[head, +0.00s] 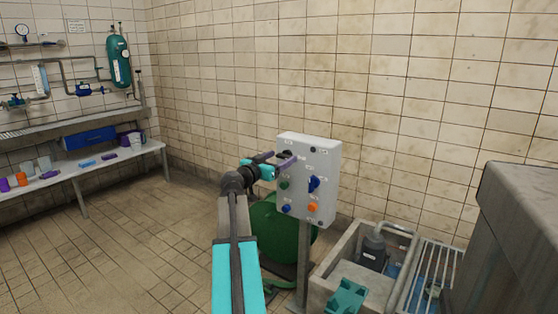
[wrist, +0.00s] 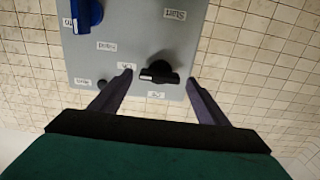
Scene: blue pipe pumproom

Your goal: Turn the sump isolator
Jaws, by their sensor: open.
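A pale grey control panel (head: 316,165) stands on a post in the head view. In the wrist view the panel (wrist: 125,25) appears upside down, with a black rotary knob (wrist: 160,70) whose pale pointer mark lies near its left end. My gripper (wrist: 160,77) is open, with one finger on each side of this knob and a gap to each. In the head view my gripper (head: 280,158) is at the panel's upper left and partly covers that knob. A blue knob (head: 314,184) sits lower right; it also shows in the wrist view (wrist: 88,13). I cannot read which knob is the sump isolator.
The panel also has a green button (head: 284,184) and an orange button (head: 313,207). A concrete sump (head: 345,262) with pipes and a grate is at lower right. A bench (head: 90,165) stands left; the floor between is clear.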

